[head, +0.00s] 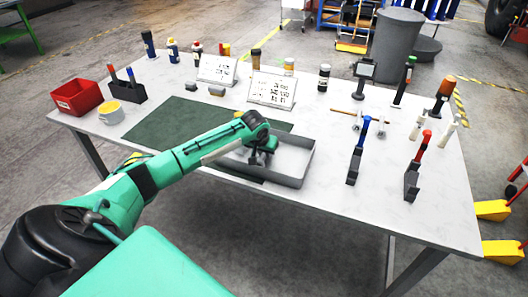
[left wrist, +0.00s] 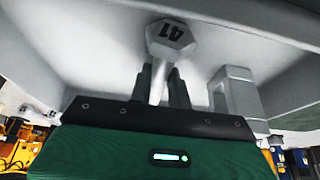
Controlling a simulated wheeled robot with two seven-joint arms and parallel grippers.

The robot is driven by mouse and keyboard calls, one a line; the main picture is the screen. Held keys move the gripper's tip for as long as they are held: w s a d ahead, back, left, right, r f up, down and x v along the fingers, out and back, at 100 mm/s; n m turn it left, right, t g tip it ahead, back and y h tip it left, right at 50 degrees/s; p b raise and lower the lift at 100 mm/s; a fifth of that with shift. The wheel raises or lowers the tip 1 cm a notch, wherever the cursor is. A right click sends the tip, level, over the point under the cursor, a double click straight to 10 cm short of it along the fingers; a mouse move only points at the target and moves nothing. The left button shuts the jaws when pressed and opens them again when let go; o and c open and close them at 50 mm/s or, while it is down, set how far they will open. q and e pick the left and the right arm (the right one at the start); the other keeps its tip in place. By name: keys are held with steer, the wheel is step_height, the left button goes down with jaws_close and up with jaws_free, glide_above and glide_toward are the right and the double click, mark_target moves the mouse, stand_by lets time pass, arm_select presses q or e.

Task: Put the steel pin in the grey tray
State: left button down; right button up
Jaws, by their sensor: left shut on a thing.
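The grey tray (head: 292,183) lies at the near middle of the table, partly hidden by my left arm. My left gripper (head: 262,157) is over the left part of the tray. In the left wrist view its dark fingers (left wrist: 162,88) are shut on the steel pin (left wrist: 170,38), a grey shaft with a hexagonal, marked head. The pin's head points away from the gripper, with the pale grey tray surfaces behind it. Whether the pin touches the tray I cannot tell. In the head view the pin is not clear. My right gripper is not in view.
A grey blocky part (left wrist: 236,92) is close to the right of the pin in the left wrist view. A dark green mat (head: 165,125) lies behind my arm. A red bin (head: 76,97) stands left; blue-handled (head: 358,150) and red-handled (head: 418,165) tools stand right of the tray.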

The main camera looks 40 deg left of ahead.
arm_select(q)
steer(key=c, duration=1.3)
jaws_free()
steer(key=shift+f, duration=0.2)
steer(key=shift+r, duration=0.1)
steer(key=b+v, duration=0.1)
steer(key=v, duration=0.9)
steer(key=shift+s+r, duration=0.15)
steer(key=shift+r, duration=0.1)
steer(key=shift+s+d+r, duration=0.15)
steer(key=shift+s+r, duration=0.15)
steer(key=shift+r, duration=0.4)
steer(key=shift+f, duration=0.1)
